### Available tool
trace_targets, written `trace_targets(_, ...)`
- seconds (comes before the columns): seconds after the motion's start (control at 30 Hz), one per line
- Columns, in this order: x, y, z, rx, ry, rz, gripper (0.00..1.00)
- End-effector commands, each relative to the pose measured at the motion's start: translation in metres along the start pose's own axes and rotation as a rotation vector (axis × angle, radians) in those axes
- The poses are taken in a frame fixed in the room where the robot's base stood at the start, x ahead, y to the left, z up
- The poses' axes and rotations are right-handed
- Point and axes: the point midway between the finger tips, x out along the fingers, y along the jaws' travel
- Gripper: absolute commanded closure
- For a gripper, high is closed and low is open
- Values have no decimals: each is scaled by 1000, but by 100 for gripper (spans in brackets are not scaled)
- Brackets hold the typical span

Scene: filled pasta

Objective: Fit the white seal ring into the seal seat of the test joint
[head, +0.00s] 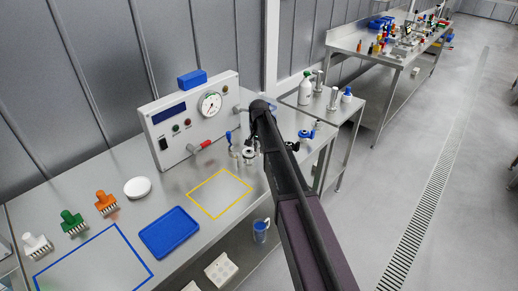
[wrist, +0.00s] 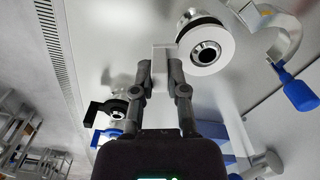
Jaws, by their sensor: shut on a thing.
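My gripper (wrist: 160,66) is shut on the pale tab of the white seal ring (wrist: 228,48) in the wrist view. The ring lies just right of the fingertips. Through its opening I see the round metal face and dark bore of the test joint (wrist: 207,52). The ring overlaps the joint in this view; I cannot tell whether it sits in the seat or stands off it. A round metal disc with a dark edge (wrist: 197,17) shows directly behind the ring. In the head view, metal joint parts (head: 248,155) stand at the bench's right end; my arm hides the gripper and ring.
An open metal clamp with a blue handle (wrist: 301,92) lies right of the ring. A gauge panel (head: 190,118) stands behind. A blue tray (head: 170,232), a white round lid (head: 137,187) and several brushes (head: 106,201) lie left. The yellow-outlined area (head: 220,193) is clear.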

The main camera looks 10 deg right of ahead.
Motion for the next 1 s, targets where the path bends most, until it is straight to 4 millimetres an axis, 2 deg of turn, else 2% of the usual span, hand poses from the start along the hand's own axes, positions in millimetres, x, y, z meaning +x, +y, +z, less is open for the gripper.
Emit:
trace_targets(0.53,9,0,0,0,0,0,100)
trace_targets(1.0,9,1,0,1,1,1,100)
